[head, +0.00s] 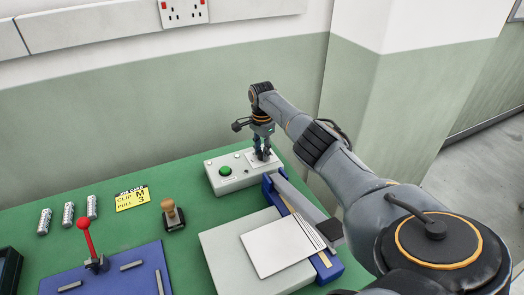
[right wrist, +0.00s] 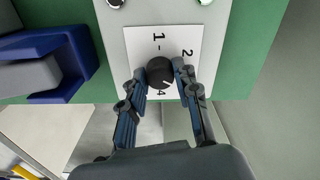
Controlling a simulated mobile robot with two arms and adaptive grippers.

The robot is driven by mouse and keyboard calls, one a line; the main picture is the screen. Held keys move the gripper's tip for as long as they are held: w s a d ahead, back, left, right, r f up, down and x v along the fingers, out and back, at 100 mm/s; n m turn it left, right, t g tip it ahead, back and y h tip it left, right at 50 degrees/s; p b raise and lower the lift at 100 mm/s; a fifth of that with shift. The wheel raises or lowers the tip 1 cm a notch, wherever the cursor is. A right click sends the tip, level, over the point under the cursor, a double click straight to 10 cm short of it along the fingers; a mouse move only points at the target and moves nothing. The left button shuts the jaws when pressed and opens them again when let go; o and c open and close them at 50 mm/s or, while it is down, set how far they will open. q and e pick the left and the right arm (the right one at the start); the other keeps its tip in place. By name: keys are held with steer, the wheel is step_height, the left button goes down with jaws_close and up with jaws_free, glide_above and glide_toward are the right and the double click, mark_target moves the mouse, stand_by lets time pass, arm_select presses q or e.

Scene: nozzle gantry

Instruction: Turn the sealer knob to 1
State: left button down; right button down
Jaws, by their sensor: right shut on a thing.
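The sealer knob (right wrist: 160,72) is a round black knob on a white square dial plate (right wrist: 136,45) in the right wrist view. A 1 is printed above the knob, a 2 at its upper right and what looks like a 4 below it. A pale mark on the knob faces its lower right, away from the 1. My right gripper (right wrist: 160,76) is shut on the knob, one finger on each side. In the head view my right gripper (head: 263,155) reaches down onto the right end of the pale control box (head: 233,186), hiding the knob. My left gripper is out of view.
The box has a green button (head: 225,171). A blue-framed sealer (head: 330,265) with a grey arm stands right of it. A wooden-handled stamp (head: 173,215), a yellow job card (head: 132,199), batteries and a red lever (head: 85,232) are left on the green bench.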

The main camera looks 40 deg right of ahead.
steer(key=n, duration=0.5)
steer(key=shift+n+p, duration=0.3)
steer(key=shift+p, duration=0.1)
steer(key=n, duration=1.2)
steer(key=shift+n, duration=0.3)
steer(key=n, duration=0.5)
steer(key=shift+n, duration=0.3)
steer(key=c, duration=1)
jaws_free()
